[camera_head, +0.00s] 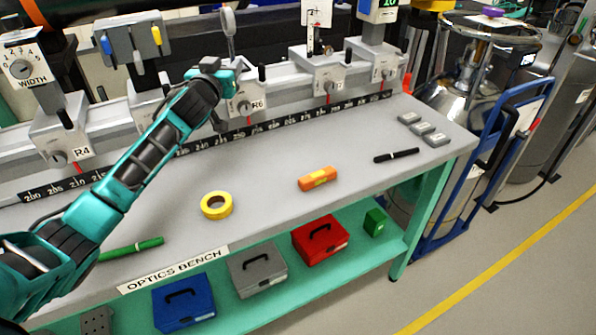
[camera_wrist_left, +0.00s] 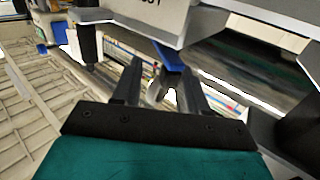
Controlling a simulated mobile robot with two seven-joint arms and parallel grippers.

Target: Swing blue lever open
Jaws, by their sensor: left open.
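The blue lever (camera_head: 106,44) hangs on the left front of a grey box (camera_head: 133,42) on a post at the upper left. A yellow lever (camera_head: 156,35) is on the box's right side. My left gripper (camera_head: 203,72) is in front of the rail, right of the box, with its fingers small and hard to make out. In the left wrist view, the open fingers (camera_wrist_left: 158,95) point at a blue part (camera_wrist_left: 171,57) under a grey housing, which looks like the lever. It shows between the fingertips; I cannot tell whether they touch it. My right gripper is not in view.
Rail carriers with posts stand along the bench back, including one labelled R4 (camera_head: 62,135). Yellow tape (camera_head: 216,205), an orange block (camera_head: 317,178), a black marker (camera_head: 396,155) and a green marker (camera_head: 132,249) lie on the bench (camera_head: 270,165). Its middle is mostly clear.

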